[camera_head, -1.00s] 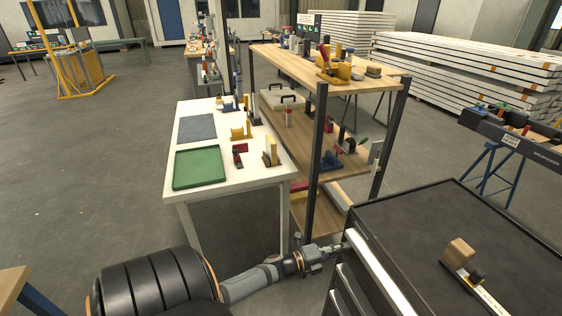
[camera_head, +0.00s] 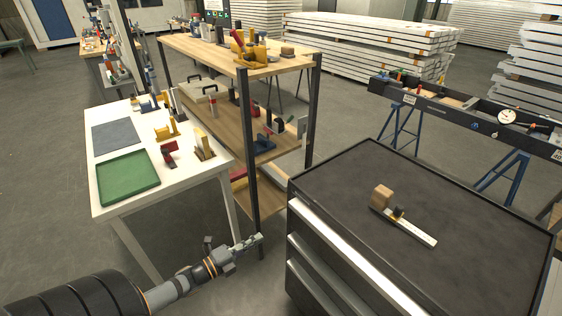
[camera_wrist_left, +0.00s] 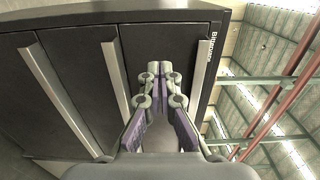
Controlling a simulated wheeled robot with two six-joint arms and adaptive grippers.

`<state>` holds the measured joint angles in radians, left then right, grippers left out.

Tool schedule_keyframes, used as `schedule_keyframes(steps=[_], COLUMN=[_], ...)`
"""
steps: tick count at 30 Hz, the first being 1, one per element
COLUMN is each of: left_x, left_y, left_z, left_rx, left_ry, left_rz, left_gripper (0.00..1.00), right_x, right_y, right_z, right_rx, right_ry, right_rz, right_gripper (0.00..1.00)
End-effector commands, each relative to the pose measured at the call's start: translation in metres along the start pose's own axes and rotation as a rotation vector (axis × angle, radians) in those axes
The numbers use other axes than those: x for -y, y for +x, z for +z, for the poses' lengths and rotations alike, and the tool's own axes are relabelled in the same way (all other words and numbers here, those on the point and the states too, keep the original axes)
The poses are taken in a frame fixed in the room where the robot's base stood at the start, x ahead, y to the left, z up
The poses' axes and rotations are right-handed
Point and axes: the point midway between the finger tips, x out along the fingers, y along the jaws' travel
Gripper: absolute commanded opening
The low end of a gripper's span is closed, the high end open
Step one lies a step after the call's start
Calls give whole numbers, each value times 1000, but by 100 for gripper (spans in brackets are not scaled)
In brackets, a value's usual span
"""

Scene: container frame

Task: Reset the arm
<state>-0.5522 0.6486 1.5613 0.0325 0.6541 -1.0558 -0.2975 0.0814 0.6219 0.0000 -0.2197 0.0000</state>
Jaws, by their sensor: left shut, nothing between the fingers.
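My left gripper (camera_head: 250,243) is shut and empty in the head view. It is beside the left side of the black drawer cabinet (camera_head: 440,215), below the level of its top and near the shelf's front leg. In the left wrist view the shut fingers (camera_wrist_left: 158,72) point toward the cabinet's dark drawer fronts (camera_wrist_left: 80,70) with their long metal handles. I cannot tell whether the fingers touch the cabinet. My left arm comes in from the lower left. My right gripper is not in view.
A wooden block (camera_head: 382,196) and a caliper-like tool (camera_head: 415,229) lie on the cabinet top. A wooden shelf rack (camera_head: 232,125) with tools stands behind my gripper. A white table (camera_head: 112,205) with a green tray (camera_head: 128,180) is at left. Grey floor lies between.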

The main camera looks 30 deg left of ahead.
Motion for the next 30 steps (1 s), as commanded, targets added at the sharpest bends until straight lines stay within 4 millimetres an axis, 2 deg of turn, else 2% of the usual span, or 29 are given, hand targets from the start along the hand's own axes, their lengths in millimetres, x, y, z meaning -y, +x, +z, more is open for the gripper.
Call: schedule_keyframes(steps=[5,8,11,13,16,18,20,21,24,27,30], left_x=[-1,-21,-75,-129,-209,-260,-300,-324,-370,-396,-408], left_y=[0,-5,-23,-46,-89,-122,-152,-172,-217,-252,-273], left_z=[0,9,29,39,36,20,-2,-20,-72,-121,-154], left_rx=[2,48,179,314,524,671,800,884,1084,1246,1355], left_ry=[-2,-53,-204,-362,-608,-774,-910,-996,-1181,-1306,-1377], left_rz=[3,45,158,264,409,502,578,626,735,821,875], left_gripper=[0,0,0,0,0,0,0,0,0,0,0], right_x=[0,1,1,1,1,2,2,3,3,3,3], right_y=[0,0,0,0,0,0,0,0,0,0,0], right_z=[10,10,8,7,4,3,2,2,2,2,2], right_rx=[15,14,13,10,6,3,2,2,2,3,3], right_ry=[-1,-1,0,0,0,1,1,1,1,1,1], right_rz=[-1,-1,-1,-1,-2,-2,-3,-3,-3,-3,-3], right_gripper=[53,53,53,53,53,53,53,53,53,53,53])
